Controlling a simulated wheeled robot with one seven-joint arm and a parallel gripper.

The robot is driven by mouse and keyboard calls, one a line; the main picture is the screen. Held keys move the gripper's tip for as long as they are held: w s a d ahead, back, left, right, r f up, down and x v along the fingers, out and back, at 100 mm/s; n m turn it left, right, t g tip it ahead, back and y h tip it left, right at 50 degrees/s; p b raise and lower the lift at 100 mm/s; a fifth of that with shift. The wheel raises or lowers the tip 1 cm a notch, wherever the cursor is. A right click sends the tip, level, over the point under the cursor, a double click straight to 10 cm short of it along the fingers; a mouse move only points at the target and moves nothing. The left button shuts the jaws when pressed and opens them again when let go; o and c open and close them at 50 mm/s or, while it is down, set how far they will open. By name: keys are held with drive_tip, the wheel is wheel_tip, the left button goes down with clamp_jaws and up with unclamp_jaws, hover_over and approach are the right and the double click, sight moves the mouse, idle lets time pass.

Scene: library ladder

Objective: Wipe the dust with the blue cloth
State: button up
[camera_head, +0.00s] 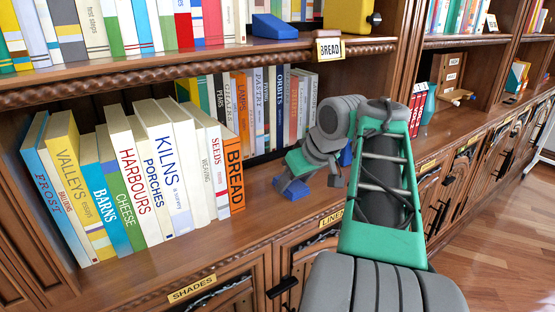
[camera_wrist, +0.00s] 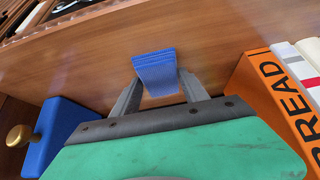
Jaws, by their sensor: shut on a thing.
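My gripper (camera_head: 291,180) is low over the wooden shelf board (camera_head: 262,205), to the right of the orange BREAD book. It is shut on a folded blue cloth (camera_head: 292,190). In the wrist view the cloth (camera_wrist: 155,70) sticks out between the two grey fingers, with its layered edge towards the shelf. The cloth is at or just above the board; I cannot tell whether it touches. I cannot make out any distinct dust on the board.
The orange BREAD book (camera_head: 233,172) ends the front row of books, close to my gripper. A blue block with a brass knob (camera_wrist: 62,132) stands on the other side. More books (camera_head: 285,105) stand behind. The board's front strip is clear.

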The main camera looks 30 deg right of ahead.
sight(276, 193)
drive_tip(key=shift+a+f+b, duration=0.15)
drive_tip(key=shift+a+b, duration=0.4)
drive_tip(key=shift+a, duration=1.4)
drive_tip(key=r+p, duration=0.2)
drive_tip(key=r, duration=0.1)
drive_tip(key=shift+a, duration=0.4)
wheel_tip(276, 193, up, 5)
drive_tip(key=p, duration=0.5)
drive_tip(key=shift+s+r, duration=0.1)
drive_tip(key=shift+r, duration=0.1)
drive_tip(key=shift+d, duration=0.1)
